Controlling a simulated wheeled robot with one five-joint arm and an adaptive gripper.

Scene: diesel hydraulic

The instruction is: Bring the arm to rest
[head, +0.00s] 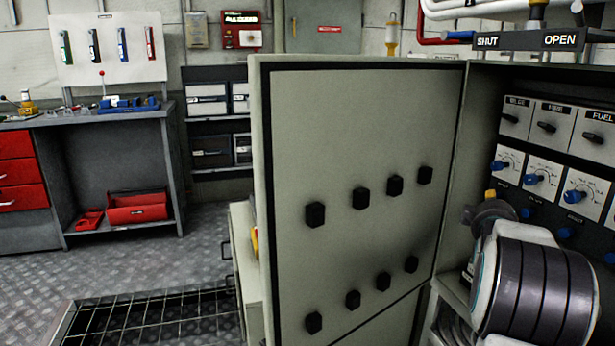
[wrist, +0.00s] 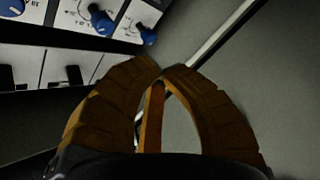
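My arm (head: 535,290), white with dark bands, reaches in at the lower right of the head view, in front of the cabinet's control panel. My gripper (wrist: 162,68) shows in the wrist view as two orange-brown padded fingers with their tips together. A thin orange strip shows between the fingers; I cannot tell if it is part of the gripper. I see no separate object held. In the head view the gripper is mostly hidden behind the arm, with a small yellow bit showing near the dials.
The grey cabinet door (head: 350,120) stands open left of the arm, with several black knobs. The panel (head: 565,175) with dials and blue knobs is close on the right. A workbench (head: 90,115) stands far left. Open floor (head: 205,245) lies left of the cabinet, beside a grating (head: 150,318).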

